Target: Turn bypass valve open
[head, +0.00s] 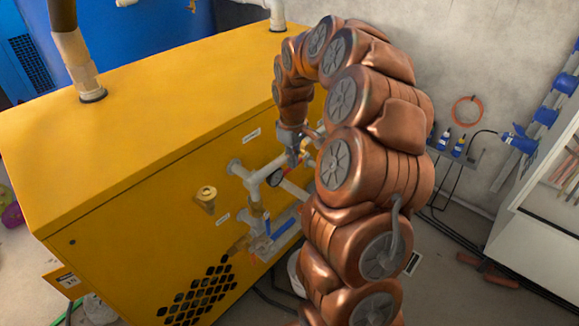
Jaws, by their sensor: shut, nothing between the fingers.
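A yellow cabinet (130,200) carries grey pipework (262,178) on its front side. A bit of red (303,156) shows beside my gripper. I cannot tell which part is the bypass valve. My gripper (294,161) points down at the upper pipes, shut and empty. It is small here, and I cannot tell whether it touches anything. My copper-coloured arm hides the right part of the pipework.
A brass fitting (206,195) sticks out of the cabinet left of the pipes. A white cabinet (535,225) stands at the right, with a grey wall (455,70) behind.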

